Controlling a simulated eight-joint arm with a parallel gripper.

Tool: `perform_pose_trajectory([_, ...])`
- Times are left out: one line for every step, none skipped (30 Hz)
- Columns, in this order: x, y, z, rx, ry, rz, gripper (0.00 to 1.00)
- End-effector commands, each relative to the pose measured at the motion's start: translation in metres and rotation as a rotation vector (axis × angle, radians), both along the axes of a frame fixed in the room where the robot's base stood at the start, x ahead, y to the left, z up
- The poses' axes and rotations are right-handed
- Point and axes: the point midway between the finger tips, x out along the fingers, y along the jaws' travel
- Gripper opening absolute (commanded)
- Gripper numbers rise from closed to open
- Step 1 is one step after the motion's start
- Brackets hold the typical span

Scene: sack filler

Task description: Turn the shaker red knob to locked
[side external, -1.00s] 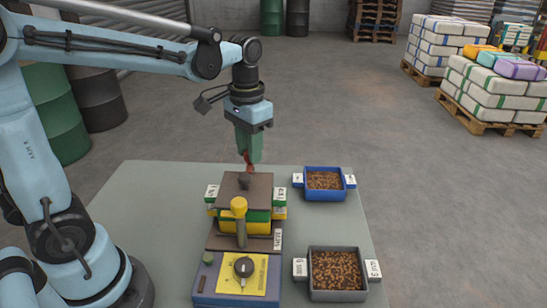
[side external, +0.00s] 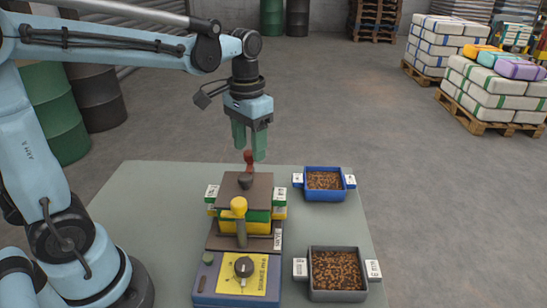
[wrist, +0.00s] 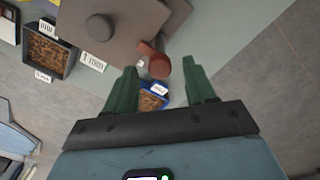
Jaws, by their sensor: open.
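The shaker (side external: 262,203) stands on the table as a stack with green and yellow layers under a brown top plate. Its red knob (side external: 249,157) sticks up at the far edge of the top plate. In the wrist view the red knob (wrist: 162,66) shows as a rounded lever end beside the plate. My gripper (side external: 250,153) points down at the red knob with its two green fingers apart. In the wrist view my gripper (wrist: 160,68) is open, with the knob's end near the gap between the fingertips. Contact cannot be made out. Any locked marking is not readable.
A blue tray (side external: 308,197) and a grey tray (side external: 317,295) with brown grains stand to the right. The table's left side (side external: 150,200) is clear.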

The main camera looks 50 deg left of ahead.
Motion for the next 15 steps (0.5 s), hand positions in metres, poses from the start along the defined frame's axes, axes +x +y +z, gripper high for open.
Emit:
perform_pose_trajectory([0.000, 0.000, 0.006, 0.000, 0.000, 0.000, 0.55])
perform_pose_trajectory([0.000, 0.000, 0.011, 0.000, 0.000, 0.000, 0.55])
perform_pose_trajectory([-0.001, 0.000, 0.017, 0.000, 0.000, 0.000, 0.55])
perform_pose_trajectory([0.000, 0.000, 0.021, 0.000, 0.000, 0.000, 0.55])
perform_pose_trajectory([0.000, 0.000, 0.027, 0.000, 0.000, 0.000, 0.55])
perform_pose_trajectory([0.000, 0.000, 0.034, 0.000, 0.000, 0.000, 0.55])
perform_pose_trajectory([0.000, 0.000, 0.039, 0.000, 0.000, 0.000, 0.55])
perform_pose_trajectory([0.000, 0.000, 0.044, 0.000, 0.000, 0.000, 0.55])
perform_pose_trajectory([0.000, 0.000, 0.050, 0.000, 0.000, 0.000, 0.55])
perform_pose_trajectory([0.000, 0.000, 0.056, 0.000, 0.000, 0.000, 0.55])
perform_pose_trajectory([0.000, 0.000, 0.061, 0.000, 0.000, 0.000, 0.55])
perform_pose_trajectory([0.000, 0.000, 0.067, 0.000, 0.000, 0.000, 0.55])
perform_pose_trajectory([0.000, 0.000, 0.072, 0.000, 0.000, 0.000, 0.55])
perform_pose_trajectory([0.000, 0.000, 0.077, 0.000, 0.000, 0.000, 0.55])
perform_pose_trajectory([0.000, 0.000, 0.082, 0.000, 0.000, 0.000, 0.55])
